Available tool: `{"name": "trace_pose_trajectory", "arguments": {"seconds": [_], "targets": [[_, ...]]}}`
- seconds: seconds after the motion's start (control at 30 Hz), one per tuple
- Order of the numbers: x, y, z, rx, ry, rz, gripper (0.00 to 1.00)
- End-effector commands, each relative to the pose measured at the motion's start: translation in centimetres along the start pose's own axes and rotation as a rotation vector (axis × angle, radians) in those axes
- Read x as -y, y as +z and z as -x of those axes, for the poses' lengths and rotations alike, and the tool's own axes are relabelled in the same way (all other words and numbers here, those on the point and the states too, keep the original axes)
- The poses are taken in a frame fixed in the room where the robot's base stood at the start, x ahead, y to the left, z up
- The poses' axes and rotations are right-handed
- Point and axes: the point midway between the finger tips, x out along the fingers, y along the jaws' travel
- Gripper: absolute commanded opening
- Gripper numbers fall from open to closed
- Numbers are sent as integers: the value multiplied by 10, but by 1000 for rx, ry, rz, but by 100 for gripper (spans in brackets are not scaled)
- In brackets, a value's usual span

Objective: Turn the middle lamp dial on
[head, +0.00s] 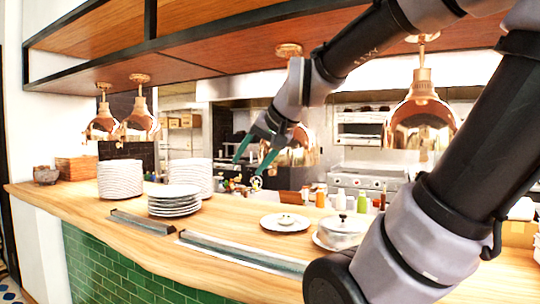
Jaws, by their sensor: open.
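My gripper (248,166) is raised over the counter near the middle of the head view. Its two teal fingers are apart, with nothing between them. A copper lamp (303,155) hangs just behind and to the right of the gripper, partly hidden by it and my arm. Its round mount (288,50) shows under the wooden shelf. Another copper lamp (422,118) hangs at the right, and two more (103,127) hang at the left. I cannot make out any lamp dial; my arm hides part of this area. I cannot tell whether the gripper touches the lamp.
The wooden counter (130,253) carries plate stacks (120,180), a smaller stack (174,201), metal rails (240,250), a plate with a small item (285,223) and a lidded silver dish (343,230). The shelf (190,62) spans above. Bottles (362,202) stand behind.

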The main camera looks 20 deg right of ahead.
Motion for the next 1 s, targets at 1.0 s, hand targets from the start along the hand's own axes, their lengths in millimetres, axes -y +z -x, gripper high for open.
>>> {"name": "trace_pose_trajectory", "arguments": {"seconds": [1.0], "targets": [[-33, -200, -151, -1303, 397, -513, 64]]}}
